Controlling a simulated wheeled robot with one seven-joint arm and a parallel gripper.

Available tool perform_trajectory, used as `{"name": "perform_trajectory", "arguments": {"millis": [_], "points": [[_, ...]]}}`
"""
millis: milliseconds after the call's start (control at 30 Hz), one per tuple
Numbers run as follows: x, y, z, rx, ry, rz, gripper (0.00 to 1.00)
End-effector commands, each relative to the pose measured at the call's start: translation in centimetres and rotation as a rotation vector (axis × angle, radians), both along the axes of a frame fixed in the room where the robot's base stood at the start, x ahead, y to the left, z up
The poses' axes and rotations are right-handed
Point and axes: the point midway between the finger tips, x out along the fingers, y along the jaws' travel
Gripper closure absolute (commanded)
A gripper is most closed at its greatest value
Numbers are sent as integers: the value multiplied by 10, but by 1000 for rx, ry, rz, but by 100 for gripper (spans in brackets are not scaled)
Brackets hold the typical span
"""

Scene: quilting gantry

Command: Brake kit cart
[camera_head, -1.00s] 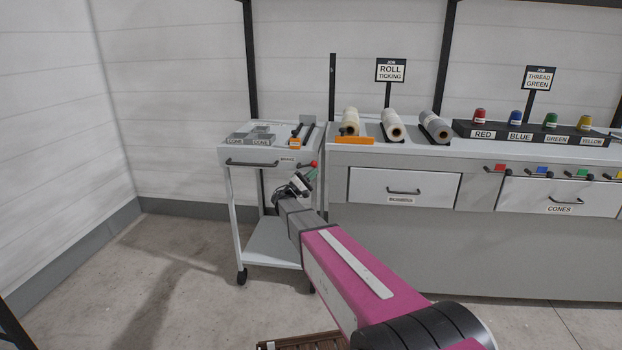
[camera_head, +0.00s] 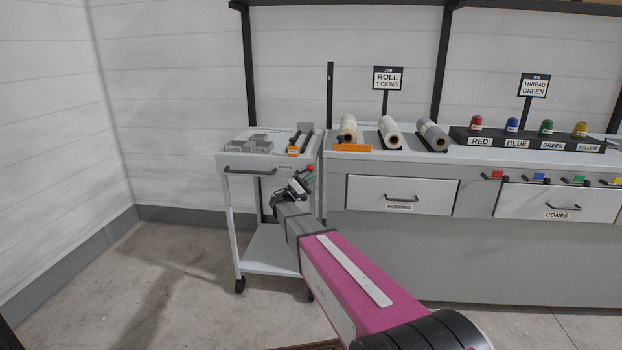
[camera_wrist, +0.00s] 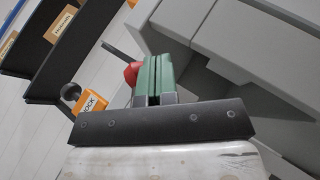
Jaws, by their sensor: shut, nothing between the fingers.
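The kit cart (camera_head: 232,160) is a pale grey trolley with a dark front handle (camera_head: 250,171), a lower shelf and castors, at left of centre in the head view. A BRAKE label (camera_head: 285,166) is at its front right corner. A red knob (camera_head: 309,168) shows close to that corner; in the wrist view the red knob (camera_wrist: 131,73) is partly hidden behind my fingers. My gripper (camera_wrist: 153,80) has green fingers pressed together with nothing between them. In the head view my gripper (camera_head: 308,177) is right at the red knob. I cannot tell whether they touch.
Grey trays (camera_head: 255,147) and an orange tag (camera_head: 293,151) lie on the cart top. The bench (camera_head: 400,158) stands close at right, with rolls (camera_head: 391,132) and thread cones. In the wrist view an orange LOCK tag (camera_wrist: 93,104) sits near a black ball knob (camera_wrist: 70,91). Floor left is clear.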

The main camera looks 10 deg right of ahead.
Motion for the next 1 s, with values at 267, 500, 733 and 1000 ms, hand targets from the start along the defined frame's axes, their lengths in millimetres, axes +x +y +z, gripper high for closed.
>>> {"name": "perform_trajectory", "arguments": {"millis": [267, 500, 733, 1000], "points": [[-8, -2, -25, -1, 2, -2, 100], [-29, -2, -68, 0, 3, -1, 100], [-48, 0, -103, 0, 2, -1, 100], [-58, 1, -122, 1, 1, -1, 100]]}}
